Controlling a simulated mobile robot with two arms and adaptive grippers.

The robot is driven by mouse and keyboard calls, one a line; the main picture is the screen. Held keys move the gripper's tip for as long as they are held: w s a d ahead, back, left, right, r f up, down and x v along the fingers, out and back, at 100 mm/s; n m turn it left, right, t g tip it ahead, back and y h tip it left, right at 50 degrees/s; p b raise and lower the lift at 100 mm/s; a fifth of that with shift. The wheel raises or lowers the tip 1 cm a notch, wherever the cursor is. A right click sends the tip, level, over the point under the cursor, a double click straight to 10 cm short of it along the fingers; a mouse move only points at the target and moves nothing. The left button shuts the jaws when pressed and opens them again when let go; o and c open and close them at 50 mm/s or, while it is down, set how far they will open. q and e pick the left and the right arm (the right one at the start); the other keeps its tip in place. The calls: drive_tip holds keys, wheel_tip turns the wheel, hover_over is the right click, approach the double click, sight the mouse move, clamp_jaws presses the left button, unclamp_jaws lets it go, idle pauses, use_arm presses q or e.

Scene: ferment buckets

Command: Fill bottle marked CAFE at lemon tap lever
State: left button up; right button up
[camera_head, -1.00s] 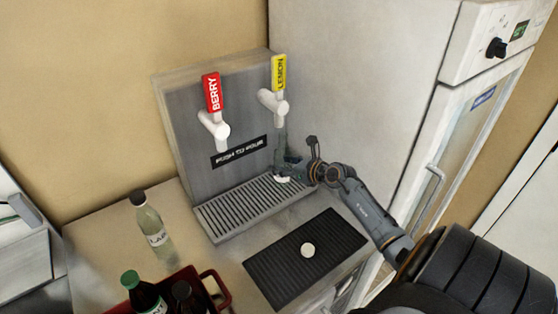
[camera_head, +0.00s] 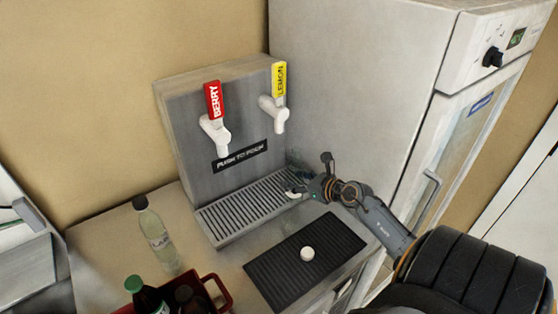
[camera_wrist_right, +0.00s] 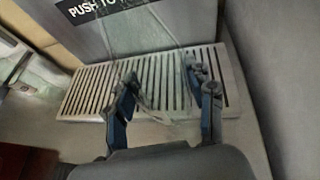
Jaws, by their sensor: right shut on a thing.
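The lemon tap (camera_head: 273,112) has a white spout and a yellow lever (camera_head: 279,78) marked LEMON, upright on the steel dispenser's right side. My right gripper (camera_head: 296,191) is at the right end of the drip tray, below and right of that tap. It is shut on a clear bottle (camera_wrist_right: 158,80); the bottle is see-through and faint in both views. The fingers (camera_wrist_right: 163,92) sit on either side of it above the slatted tray. I cannot read a CAFE mark or make out any liquid in it. My left gripper is not in view.
The berry tap (camera_head: 215,130) stands left of the lemon one. The drip tray (camera_head: 225,240) is otherwise empty. A white cap (camera_head: 307,254) lies on the black mat (camera_head: 270,268). A pale, dark-capped bottle (camera_head: 155,232) and a red crate (camera_head: 226,296) with bottles stand left. A tall cabinet (camera_head: 360,90) bounds the right.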

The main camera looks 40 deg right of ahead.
drive_tip(key=s, duration=0.7)
drive_tip(key=shift+a, duration=0.4)
drive_tip(key=shift+r, duration=0.1)
drive_tip(key=w+a+r+n+g+y+b, duration=0.1)
drive_tip(key=w+a+r+n+y+b, duration=0.15)
drive_tip(key=a, duration=0.45)
drive_tip(key=w+a+r+n+y+b, duration=0.1)
drive_tip(key=a+n+y, duration=0.15)
drive_tip(key=a, duration=0.45)
drive_tip(key=s+a+r+n+g+y+b, duration=0.1)
drive_tip(key=s+a+r+n+g+y, duration=0.1)
drive_tip(key=a, duration=0.6)
drive_tip(key=s+a+r+n+g+y+b, duration=0.2)
drive_tip(key=s+a+n+y, duration=0.1)
drive_tip(key=a, duration=0.4)
drive_tip(key=shift+s+a+r, duration=0.25)
drive_tip(key=shift+s+a, duration=0.1)
drive_tip(key=shift+s, duration=0.2)
